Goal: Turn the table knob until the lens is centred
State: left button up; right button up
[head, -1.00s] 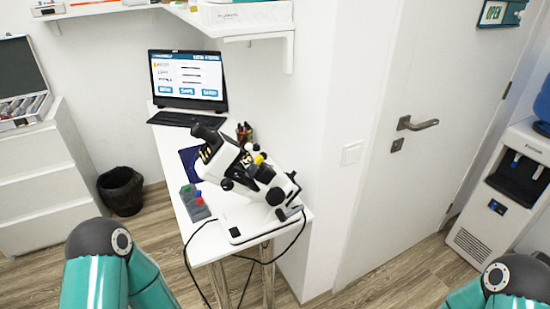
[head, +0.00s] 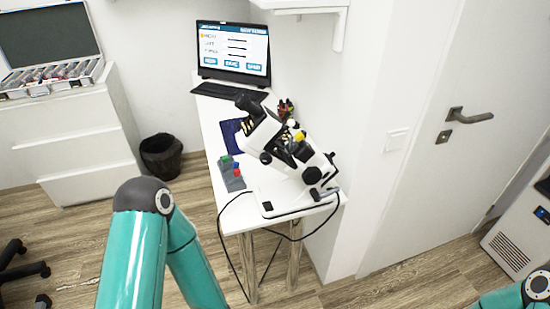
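A white and black lens-measuring instrument (head: 262,140) stands tilted on a white base on the narrow white table (head: 238,218). A large black round knob (head: 312,175) is on its near side, with a smaller black knob (head: 265,158) to the left. A small yellow part (head: 299,137) shows near its middle. I cannot tell which knob is the table knob. No lens can be made out at this size. My two arms show only as teal links at the bottom left and bottom right corner. Neither gripper is in view, and nothing is seen touching the instrument.
A laptop (head: 233,50) with a lit screen stands at the table's far end. A grey holder (head: 232,181) with coloured tops and a dark blue mat (head: 232,136) lie left of the instrument. Black cables hang off the front. A bin (head: 161,158) stands left; a closed door (head: 418,135) is right.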

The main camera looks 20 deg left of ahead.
aim_at(266, 157)
jog(key=z, duration=1.25)
jog(key=i, duration=0.15)
jog(key=u, duration=2.9)
jog(key=k, duration=1.15)
jog(key=z, duration=1)
jog(key=i, duration=1)
jog(key=z, duration=0.05)
